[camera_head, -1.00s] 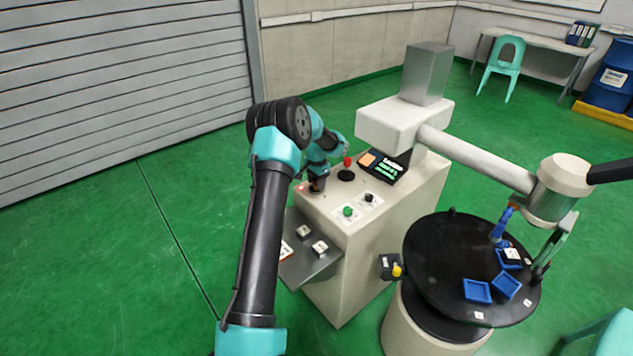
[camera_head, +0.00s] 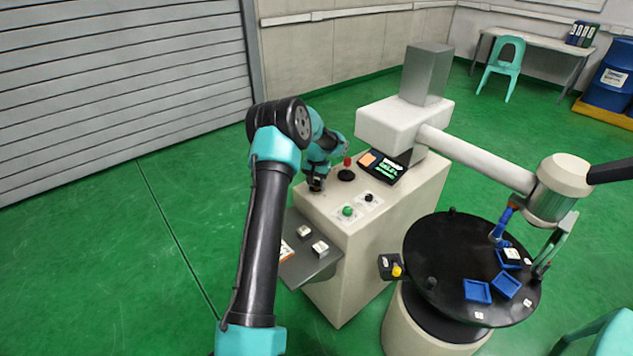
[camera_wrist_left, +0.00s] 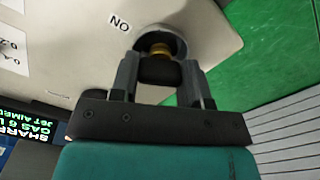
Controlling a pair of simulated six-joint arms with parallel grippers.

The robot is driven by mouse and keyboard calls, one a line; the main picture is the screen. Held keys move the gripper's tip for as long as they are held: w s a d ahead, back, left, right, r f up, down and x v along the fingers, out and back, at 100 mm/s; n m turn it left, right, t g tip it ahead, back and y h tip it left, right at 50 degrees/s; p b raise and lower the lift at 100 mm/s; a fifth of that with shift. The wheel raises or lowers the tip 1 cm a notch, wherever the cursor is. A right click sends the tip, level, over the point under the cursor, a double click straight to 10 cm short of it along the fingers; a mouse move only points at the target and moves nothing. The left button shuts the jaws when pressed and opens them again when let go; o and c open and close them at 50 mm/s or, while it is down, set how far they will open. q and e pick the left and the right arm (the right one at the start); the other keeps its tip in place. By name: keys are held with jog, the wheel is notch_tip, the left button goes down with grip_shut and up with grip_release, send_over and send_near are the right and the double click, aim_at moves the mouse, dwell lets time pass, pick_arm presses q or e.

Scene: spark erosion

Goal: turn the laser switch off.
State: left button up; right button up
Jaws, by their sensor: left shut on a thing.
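The laser switch (camera_wrist_left: 159,68) has a dark knob on a brass-coloured stem, set in a round grey collar. A label reading ON, seen upside down, is on the pale panel (camera_wrist_left: 215,25) beside it. My left gripper (camera_wrist_left: 157,80) has a finger on each side of the knob and is shut on it. In the head view my left gripper (camera_head: 316,186) points down at the near left corner of the machine's top. There the gripper hides most of the switch. I see no right gripper.
The console (camera_head: 375,240) also carries a green button (camera_head: 347,211), a black knob (camera_head: 369,197), a red-topped stick (camera_head: 347,163) and a display (camera_head: 384,166). A side shelf (camera_head: 308,264) holds white blocks. A black turntable (camera_head: 440,245) with blue trays stands right.

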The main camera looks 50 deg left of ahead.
aim_at(317, 180)
pick_arm(q)
jog(key=n, duration=0.6)
jog(key=shift+n, duration=0.3)
jog(key=n, duration=0.6)
dwell(0.3)
jog(key=o, duration=0.9)
jog(key=shift+r, duration=0.1)
notch_tip(317, 180, up, 17)
jog(key=shift+r, duration=0.15)
dwell(0.4)
